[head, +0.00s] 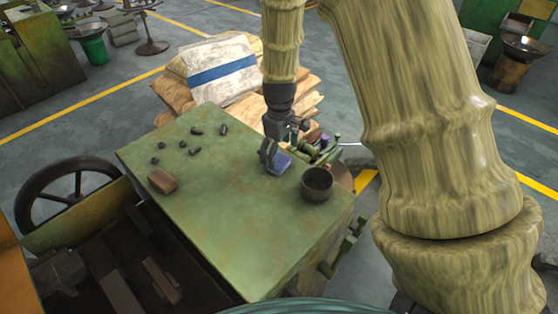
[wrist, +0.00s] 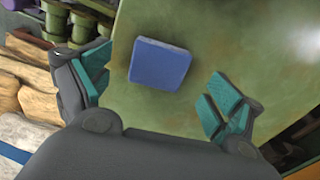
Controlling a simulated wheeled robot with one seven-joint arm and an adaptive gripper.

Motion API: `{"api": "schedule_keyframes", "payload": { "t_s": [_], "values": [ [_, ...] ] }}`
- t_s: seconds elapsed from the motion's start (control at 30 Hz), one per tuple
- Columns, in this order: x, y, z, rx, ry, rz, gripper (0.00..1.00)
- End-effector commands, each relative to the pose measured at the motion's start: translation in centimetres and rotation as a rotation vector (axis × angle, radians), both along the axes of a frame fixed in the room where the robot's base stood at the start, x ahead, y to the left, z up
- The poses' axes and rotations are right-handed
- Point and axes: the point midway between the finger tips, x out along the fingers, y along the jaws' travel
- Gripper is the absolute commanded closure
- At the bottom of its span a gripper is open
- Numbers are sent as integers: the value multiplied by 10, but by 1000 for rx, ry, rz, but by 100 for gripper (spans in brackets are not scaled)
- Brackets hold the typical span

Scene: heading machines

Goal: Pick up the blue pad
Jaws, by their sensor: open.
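The blue pad (head: 279,164) is a small flat block lying on the green machine top (head: 228,229), near its far right edge. In the wrist view the blue pad (wrist: 159,64) shows between the teal-padded fingers, clear of both. My gripper (head: 277,148) is at the pad in the head view, open and empty, and it covers part of the pad there. In the wrist view my gripper (wrist: 158,92) has its fingers spread wide, with bare green surface between the pad and each finger.
A dark round cup (head: 316,186) stands right of the pad. A brown block (head: 162,181) and several small dark pieces (head: 196,130) lie on the left of the top. Machine fittings (head: 318,148) rise beyond the pad's edge. A stack of sacks (head: 222,72) stands behind.

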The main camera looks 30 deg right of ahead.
Motion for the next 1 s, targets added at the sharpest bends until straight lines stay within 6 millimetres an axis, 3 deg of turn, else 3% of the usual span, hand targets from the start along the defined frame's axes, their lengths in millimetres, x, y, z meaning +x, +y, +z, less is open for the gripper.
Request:
{"api": "schedule_keyframes", "payload": {
  "t_s": [0.3, 0.63, 0.9, 1.0],
  "values": [
    [0, 1, -24, 0, 1, 0, 8],
    [0, 1, -28, 0, 0, 0, 8],
    [0, 1, -28, 0, 0, 0, 57],
    [0, 1, -28, 0, 0, 0, 57]
  ]
}}
